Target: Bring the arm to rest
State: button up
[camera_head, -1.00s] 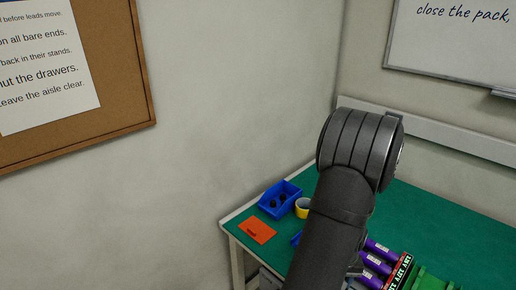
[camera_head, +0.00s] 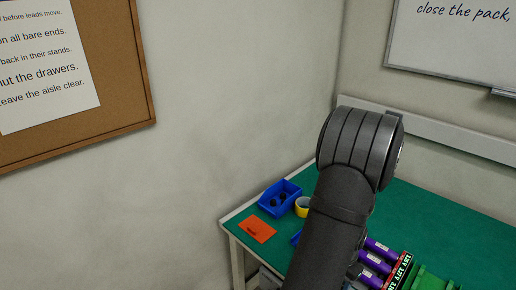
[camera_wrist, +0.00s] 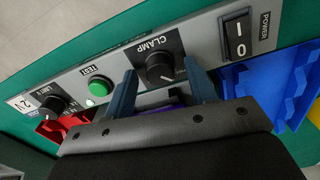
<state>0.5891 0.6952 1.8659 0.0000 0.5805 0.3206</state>
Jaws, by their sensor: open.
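My arm (camera_head: 345,190) fills the middle of the head view, bent at a large dark joint above the green bench. My gripper (camera_wrist: 160,70) is hidden in the head view. In the wrist view its two blue-grey fingers stand open in front of a grey control panel (camera_wrist: 205,45). One finger is on each side of the black CLAMP knob (camera_wrist: 160,69) as seen from here. I cannot tell whether the fingers touch the knob or the panel. Nothing is visibly held between them.
The panel also carries a green TEST button (camera_wrist: 100,86), a LIMIT knob (camera_wrist: 52,105) and a POWER switch (camera_wrist: 238,37). A blue bin (camera_head: 280,195), yellow tape (camera_head: 302,206), orange plate (camera_head: 257,229) and purple cells (camera_head: 378,250) are on the bench. Its back right is clear.

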jog(key=shift+m, duration=1.7)
